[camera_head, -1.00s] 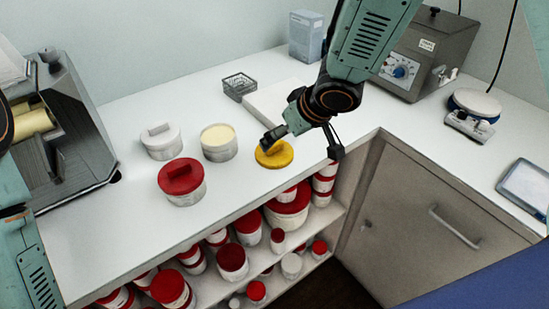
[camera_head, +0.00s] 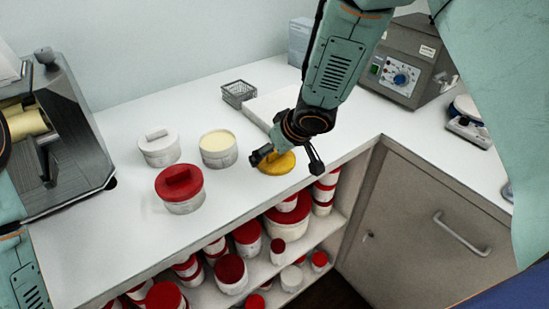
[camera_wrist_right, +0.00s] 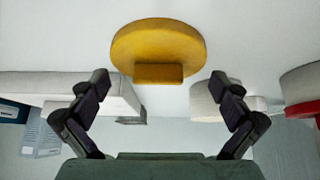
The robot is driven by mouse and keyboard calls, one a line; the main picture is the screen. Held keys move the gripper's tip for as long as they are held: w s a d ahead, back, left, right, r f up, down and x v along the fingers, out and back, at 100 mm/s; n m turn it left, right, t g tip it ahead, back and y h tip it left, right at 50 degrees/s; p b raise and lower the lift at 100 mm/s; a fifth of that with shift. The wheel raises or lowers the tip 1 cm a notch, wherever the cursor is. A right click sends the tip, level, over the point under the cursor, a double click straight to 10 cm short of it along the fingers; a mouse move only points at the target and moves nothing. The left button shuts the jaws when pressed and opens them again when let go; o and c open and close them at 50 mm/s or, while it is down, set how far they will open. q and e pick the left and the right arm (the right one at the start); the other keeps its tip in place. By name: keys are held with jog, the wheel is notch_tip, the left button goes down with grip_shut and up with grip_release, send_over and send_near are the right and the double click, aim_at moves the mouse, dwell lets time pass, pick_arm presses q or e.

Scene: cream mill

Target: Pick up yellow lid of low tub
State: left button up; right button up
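The yellow lid (camera_head: 277,166) lies flat on the white counter near its front edge, with its bar handle partly hidden by my right gripper in the head view. It also shows in the right wrist view (camera_wrist_right: 158,50), with its handle facing the gap between the fingers. My right gripper (camera_head: 287,160) is open and empty, above and close to the lid. In the wrist view its two fingers (camera_wrist_right: 162,105) are spread wide on either side, apart from the handle. An open low tub with cream-coloured contents (camera_head: 218,148) stands left of the lid. My left gripper is not visible.
A white-lidded tub (camera_head: 159,147) and a red-lidded tub (camera_head: 180,189) stand further left. A wire basket (camera_head: 239,92) and a white slab (camera_head: 270,108) lie behind. Shelves below hold several red-lidded tubs (camera_head: 230,273). A grey machine (camera_head: 405,65) stands at the back right.

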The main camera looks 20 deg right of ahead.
jog(key=shift+d, duration=0.2)
jog(key=c, duration=0.4)
jog(key=shift+s+a, duration=0.15)
jog(key=c, duration=0.3)
jog(key=shift+c, duration=0.4)
jog(key=shift+s+f, duration=0.1)
jog(key=shift+f, duration=0.05)
jog(key=shift+c, duration=0.6)
